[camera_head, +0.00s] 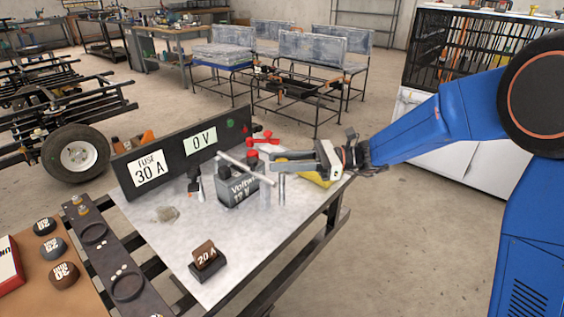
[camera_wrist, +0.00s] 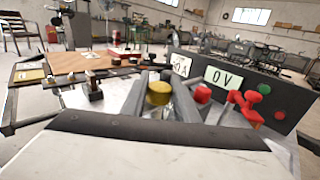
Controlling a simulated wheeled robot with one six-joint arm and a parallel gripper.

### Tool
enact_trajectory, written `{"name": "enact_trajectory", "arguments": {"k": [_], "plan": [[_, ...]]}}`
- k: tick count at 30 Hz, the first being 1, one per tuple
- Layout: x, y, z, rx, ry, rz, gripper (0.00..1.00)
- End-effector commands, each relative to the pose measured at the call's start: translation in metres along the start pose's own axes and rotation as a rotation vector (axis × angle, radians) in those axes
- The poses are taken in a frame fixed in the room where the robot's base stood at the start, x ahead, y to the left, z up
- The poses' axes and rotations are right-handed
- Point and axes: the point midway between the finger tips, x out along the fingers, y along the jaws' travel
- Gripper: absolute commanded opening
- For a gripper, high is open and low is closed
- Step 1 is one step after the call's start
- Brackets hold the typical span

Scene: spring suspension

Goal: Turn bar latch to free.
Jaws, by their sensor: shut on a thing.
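The bar latch (camera_head: 245,168) is a pale bar lying slantwise across the top of the dark Volter 12 V battery (camera_head: 238,190). My gripper (camera_head: 284,162) reaches in from the right, at the bar's right side. In the wrist view my gripper (camera_wrist: 160,98) has its two grey fingers on either side of a yellow knob (camera_wrist: 159,92), shut on it. How the knob joins the bar is hidden. A red terminal (camera_wrist: 203,93) and a red lever (camera_wrist: 250,105) stand just beyond the fingers; the lever also shows behind the battery in the head view (camera_head: 262,140).
A dark panel (camera_head: 178,160) reading FUSE 30 A and 0 V stands along the bench's back edge. A 20 A fuse block (camera_head: 207,262) sits at the front. Metal posts (camera_head: 282,187) stand right of the battery. The bench top (camera_head: 190,225) is mostly bare in front.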

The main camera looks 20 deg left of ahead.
Motion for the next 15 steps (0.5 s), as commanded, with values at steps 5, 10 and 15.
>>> {"name": "enact_trajectory", "arguments": {"k": [5,10,15], "plan": [[-0.0002,-0.0003,0.0007,-0.001,-0.001,0.000,0.05],[-0.0002,-0.0003,0.0007,-0.001,-0.001,-0.001,0.46],[-0.0002,-0.0001,0.0004,0.000,-0.001,-0.001,0.46]]}}
